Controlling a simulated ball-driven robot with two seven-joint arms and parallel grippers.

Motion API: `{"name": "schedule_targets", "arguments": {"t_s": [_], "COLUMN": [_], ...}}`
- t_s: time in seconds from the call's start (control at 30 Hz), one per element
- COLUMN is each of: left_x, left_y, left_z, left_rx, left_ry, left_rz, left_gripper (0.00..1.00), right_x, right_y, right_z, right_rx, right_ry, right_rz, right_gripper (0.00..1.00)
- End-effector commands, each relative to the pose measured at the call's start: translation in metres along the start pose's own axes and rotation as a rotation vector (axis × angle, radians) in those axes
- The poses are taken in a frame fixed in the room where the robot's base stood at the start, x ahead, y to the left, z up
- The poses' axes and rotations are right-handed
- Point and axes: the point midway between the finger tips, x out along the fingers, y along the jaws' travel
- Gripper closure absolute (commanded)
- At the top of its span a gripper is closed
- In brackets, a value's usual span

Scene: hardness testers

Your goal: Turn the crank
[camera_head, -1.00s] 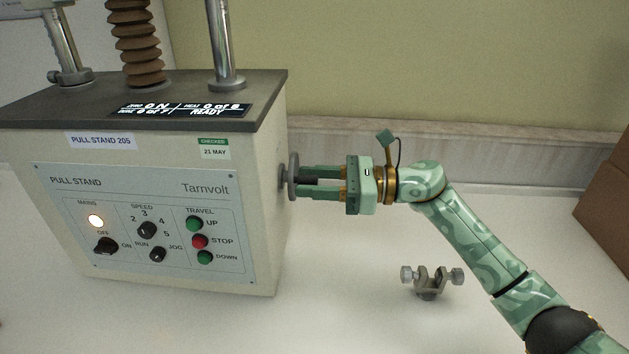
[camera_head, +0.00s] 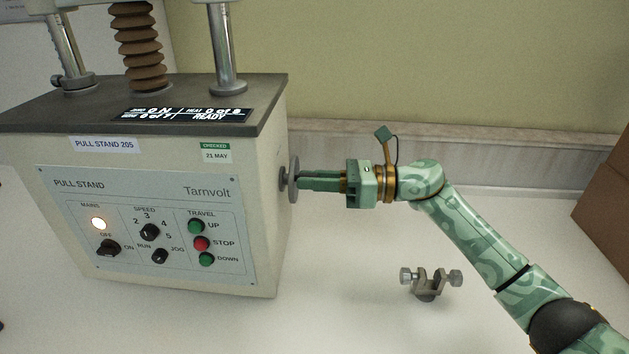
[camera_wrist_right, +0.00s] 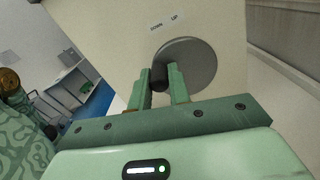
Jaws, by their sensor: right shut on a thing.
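The crank is a grey disc (camera_head: 292,178) on the right side of the pull stand (camera_head: 160,190), facing right. In the right wrist view the disc (camera_wrist_right: 196,66) carries a dark handle (camera_wrist_right: 159,76) near its edge, beside the labels DOWN and UP (camera_wrist_right: 164,23). My right gripper (camera_head: 303,180) reaches in from the right. Its fingers (camera_wrist_right: 161,84) are shut on the dark handle, one on each side. In the head view the handle is hidden by the fingers. My left gripper is not in view.
A small metal clamp (camera_head: 428,282) with two thumbscrews stands on the white table below my right arm. A brown cardboard box (camera_head: 606,205) is at the far right. The table around the clamp is clear.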

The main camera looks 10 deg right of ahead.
Motion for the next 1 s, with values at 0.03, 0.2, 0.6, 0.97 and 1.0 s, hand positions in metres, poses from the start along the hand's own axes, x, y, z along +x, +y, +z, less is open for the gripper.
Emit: {"name": "schedule_targets", "arguments": {"t_s": [0.03,0.2,0.6,0.97,1.0], "left_x": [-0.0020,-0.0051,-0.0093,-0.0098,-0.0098], "left_y": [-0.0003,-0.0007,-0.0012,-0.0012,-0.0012], "left_z": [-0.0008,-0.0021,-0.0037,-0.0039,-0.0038], "left_rx": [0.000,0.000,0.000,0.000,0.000], "left_ry": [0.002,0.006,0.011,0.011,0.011], "left_rz": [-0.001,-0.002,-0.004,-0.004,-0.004], "left_gripper": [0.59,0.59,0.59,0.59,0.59], "right_x": [-0.0006,-0.0004,-0.0005,-0.0005,-0.0005], "right_y": [-0.0008,-0.0027,-0.0072,-0.0082,-0.0082], "right_z": [0.0029,0.0066,0.0109,0.0111,0.0111], "right_rx": [0.034,0.160,0.357,0.390,0.390], "right_ry": [0.001,-0.001,-0.003,-0.004,-0.004], "right_rz": [-0.003,-0.001,-0.001,-0.001,-0.001], "right_gripper": [1.00,1.00,1.00,1.00,1.00]}}
